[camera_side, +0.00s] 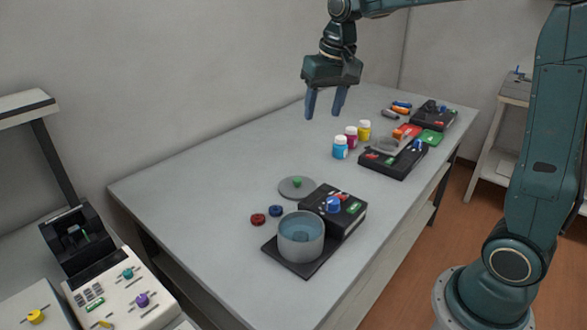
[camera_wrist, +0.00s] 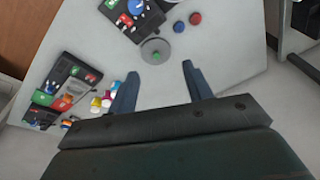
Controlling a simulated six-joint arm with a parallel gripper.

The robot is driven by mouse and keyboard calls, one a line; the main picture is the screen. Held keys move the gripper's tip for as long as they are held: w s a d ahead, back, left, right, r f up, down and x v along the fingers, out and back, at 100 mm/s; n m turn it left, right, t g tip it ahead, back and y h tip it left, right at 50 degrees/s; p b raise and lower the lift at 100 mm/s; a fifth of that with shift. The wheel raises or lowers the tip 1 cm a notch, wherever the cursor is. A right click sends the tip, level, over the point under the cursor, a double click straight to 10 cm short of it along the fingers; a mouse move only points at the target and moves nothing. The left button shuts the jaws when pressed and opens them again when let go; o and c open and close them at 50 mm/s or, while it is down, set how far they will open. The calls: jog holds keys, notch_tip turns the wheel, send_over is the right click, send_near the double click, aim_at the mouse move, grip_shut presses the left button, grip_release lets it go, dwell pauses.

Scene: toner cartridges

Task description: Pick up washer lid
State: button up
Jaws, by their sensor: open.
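The washer lid (camera_side: 297,188) is a flat grey disc with a green knob, lying on the table behind the washer. It also shows in the wrist view (camera_wrist: 156,51), beyond my fingertips. The washer (camera_side: 301,237) is a grey open-topped round tub with bluish liquid, on a dark base beside a black control box (camera_side: 334,209). My gripper (camera_side: 325,116) is open and empty, pointing down high above the far part of the table. In the wrist view my gripper (camera_wrist: 160,80) has its two blue fingers spread apart.
Red (camera_side: 258,219) and blue (camera_side: 276,211) caps lie left of the washer. Cyan (camera_side: 340,148), magenta (camera_side: 351,137) and yellow (camera_side: 364,130) bottles stand near a black device (camera_side: 393,160) farther back. The table (camera_side: 200,195) is bare to the left.

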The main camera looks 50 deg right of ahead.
jog(key=w+d+f+m+g, duration=0.1)
jog(key=w+d+f+m, duration=0.1)
jog(key=w+d+f, duration=0.35)
jog(key=m+g, duration=0.1)
jog(key=m, duration=0.1)
send_over(297, 180)
notch_tip(297, 180, down, 9)
jog(key=shift+d+f, duration=0.15)
jog(key=shift+d, duration=0.05)
jog(key=shift+f, duration=0.1)
jog(key=shift+f, duration=4.2)
jog(key=shift+f, duration=0.15)
jog(key=shift+a+f, duration=0.1)
jog(key=shift+f, duration=2.35)
jog(key=shift+c, duration=0.4)
grip_shut()
